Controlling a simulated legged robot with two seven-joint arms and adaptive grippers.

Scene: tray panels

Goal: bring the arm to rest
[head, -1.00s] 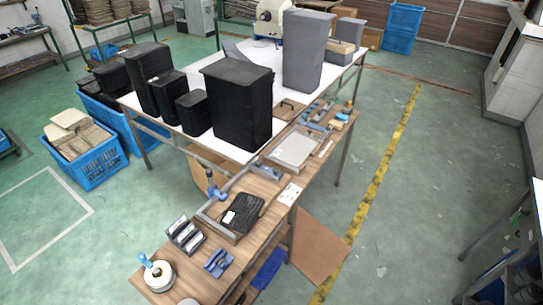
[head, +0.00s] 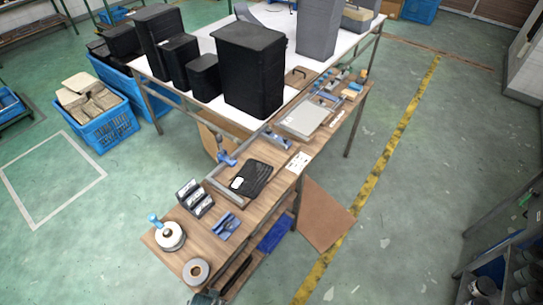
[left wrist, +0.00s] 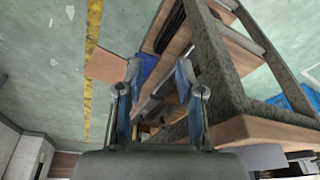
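My left gripper (left wrist: 158,72) shows in the left wrist view with its two blue-grey fingers apart and nothing between them. Beyond the fingers are the wooden bench's underside and edge, its lower shelf and the green floor. In the head view, a dark shape at the bottom edge, by the bench's near end, may be part of my left arm; I cannot tell for sure. My right gripper is not seen. A black tray panel (head: 258,178) with a white label lies tilted on the wooden bench (head: 240,243), partly over a grey frame (head: 214,184).
A tape roll (head: 196,271), a white round piece (head: 170,236) and blue fixtures (head: 226,226) sit on the bench. Black bins (head: 252,72) stand on the white table behind. A blue crate (head: 105,125) is on the floor at left. The floor right of the bench is mostly open.

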